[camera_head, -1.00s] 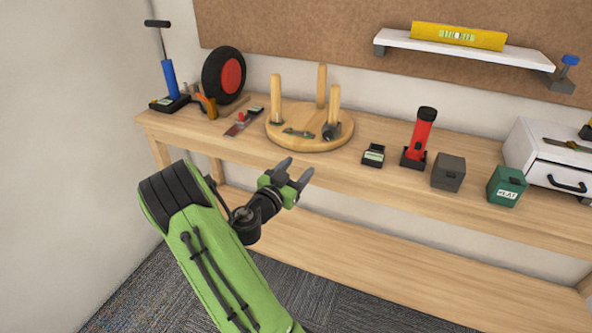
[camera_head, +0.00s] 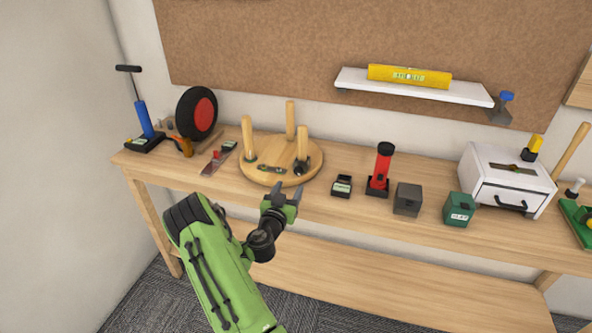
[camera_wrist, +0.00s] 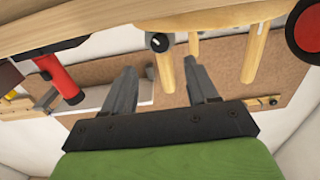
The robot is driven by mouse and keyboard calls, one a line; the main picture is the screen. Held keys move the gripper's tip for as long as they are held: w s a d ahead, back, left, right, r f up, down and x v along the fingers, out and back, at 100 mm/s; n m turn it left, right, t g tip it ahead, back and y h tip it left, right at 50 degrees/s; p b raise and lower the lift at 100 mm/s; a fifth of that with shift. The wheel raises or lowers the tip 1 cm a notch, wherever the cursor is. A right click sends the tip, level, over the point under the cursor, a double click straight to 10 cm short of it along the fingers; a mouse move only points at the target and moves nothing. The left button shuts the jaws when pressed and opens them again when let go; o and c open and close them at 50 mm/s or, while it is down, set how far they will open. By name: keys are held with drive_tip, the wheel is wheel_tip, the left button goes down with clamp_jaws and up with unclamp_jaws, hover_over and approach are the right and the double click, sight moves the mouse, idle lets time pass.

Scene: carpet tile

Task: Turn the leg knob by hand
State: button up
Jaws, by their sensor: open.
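A round wooden stool seat (camera_head: 253,172) lies on the bench with three legs pointing up. A dark leg knob (camera_head: 300,167) sits low at the right front leg (camera_head: 302,143). In the wrist view, which is upside down, the knob (camera_wrist: 158,41) shows as a black disc with a pale mark, beside the leg (camera_wrist: 164,66). My gripper (camera_head: 285,192) is open and empty, in front of the stool near the bench's front edge. In the wrist view the knob lies beyond the gap between my fingers (camera_wrist: 160,75). Nothing touches the knob.
A flat metal piece (camera_head: 271,169) lies on the seat. A black wheel (camera_head: 184,115) and blue pump (camera_head: 144,118) stand left. A small black box (camera_head: 341,189), red flashlight (camera_head: 382,165), grey box (camera_head: 407,202) and green box (camera_head: 459,210) stand right. The bench front (camera_head: 328,212) is clear.

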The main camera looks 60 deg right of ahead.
sight(298, 172)
drive_tip(key=d, duration=0.2)
drive_tip(key=w+d+p, duration=0.1)
drive_tip(key=d, duration=0.5)
drive_tip(key=shift+w, duration=0.15)
drive_tip(key=c, duration=1)
drive_tip(key=shift+f+n+b, duration=0.1)
drive_tip(key=shift+n+b, duration=0.2)
drive_tip(key=shift+n, duration=0.3)
drive_tip(key=shift+c, duration=0.2)
drive_tip(key=o, duration=1)
drive_tip(key=shift+o, duration=0.2)
drive_tip(key=s+a+b, duration=0.2)
drive_tip(key=a+b, duration=0.2)
drive_tip(key=a, duration=1.1)
drive_tip(key=shift+s+a, duration=0.2)
drive_tip(key=shift+a, duration=0.15)
